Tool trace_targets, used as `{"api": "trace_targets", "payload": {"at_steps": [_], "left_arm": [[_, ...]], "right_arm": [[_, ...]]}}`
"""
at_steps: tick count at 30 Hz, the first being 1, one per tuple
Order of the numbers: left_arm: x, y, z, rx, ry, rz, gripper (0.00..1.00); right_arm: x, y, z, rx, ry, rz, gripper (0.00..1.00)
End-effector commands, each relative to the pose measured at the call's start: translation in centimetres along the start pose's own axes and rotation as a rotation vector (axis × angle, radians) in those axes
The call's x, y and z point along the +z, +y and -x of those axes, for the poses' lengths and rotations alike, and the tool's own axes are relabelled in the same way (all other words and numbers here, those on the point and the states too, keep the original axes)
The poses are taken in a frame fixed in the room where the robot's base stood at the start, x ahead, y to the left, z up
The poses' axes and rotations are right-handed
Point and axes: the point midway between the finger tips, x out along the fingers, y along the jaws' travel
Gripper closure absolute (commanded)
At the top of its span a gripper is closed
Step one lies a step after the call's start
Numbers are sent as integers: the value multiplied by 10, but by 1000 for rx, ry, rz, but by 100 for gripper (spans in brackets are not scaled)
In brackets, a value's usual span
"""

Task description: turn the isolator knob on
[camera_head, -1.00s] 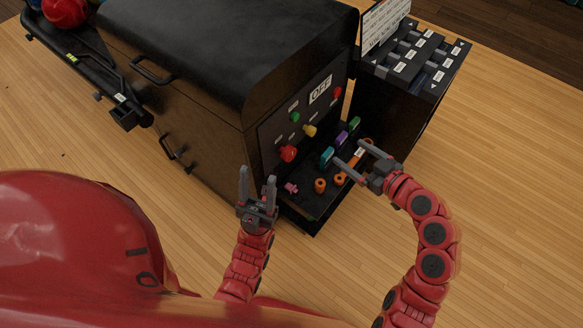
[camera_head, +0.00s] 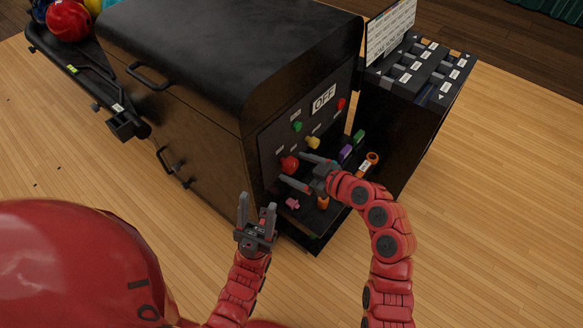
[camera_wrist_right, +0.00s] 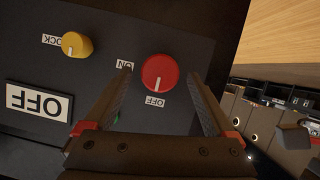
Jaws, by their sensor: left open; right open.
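The isolator knob (camera_head: 289,164) is a round red knob on the dark front panel of the black machine. In the right wrist view the red knob (camera_wrist_right: 160,70) has ON and OFF labels beside it, and its white mark points to OFF. My right gripper (camera_head: 291,168) is open, its fingers pointing at the panel. In the wrist view its fingertips lie on either side of the knob; contact cannot be told. My left gripper (camera_head: 257,201) is open and empty, lower left of the knob, in front of the machine's corner.
The panel has an OFF sign (camera_head: 323,98), a yellow knob (camera_head: 313,142), a green button (camera_head: 297,126) and a small red one (camera_head: 341,103). Below is a shelf with small coloured items, including a purple one (camera_head: 345,152). A labelled black cabinet (camera_head: 420,70) stands right.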

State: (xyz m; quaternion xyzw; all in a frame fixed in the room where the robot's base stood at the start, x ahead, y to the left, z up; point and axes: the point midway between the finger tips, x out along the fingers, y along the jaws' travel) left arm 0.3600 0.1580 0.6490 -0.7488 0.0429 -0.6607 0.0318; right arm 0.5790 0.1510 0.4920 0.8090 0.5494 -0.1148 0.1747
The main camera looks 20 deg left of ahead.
Motion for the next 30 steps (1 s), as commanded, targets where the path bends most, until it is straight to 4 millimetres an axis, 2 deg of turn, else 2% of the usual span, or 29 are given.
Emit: {"api": "trace_targets", "payload": {"at_steps": [1,6,16,30], "left_arm": [[0,0,3,3,2,-1,50],[0,1,5,9,6,-2,50],[-1,1,5,9,8,-2,50],[-1,1,5,9,7,-2,50]], "right_arm": [[2,-1,-9,-3,-1,1,11],[2,0,-23,0,-1,-2,11],[1,0,-25,2,-1,-2,13],[1,0,-25,1,-1,-2,96]]}}
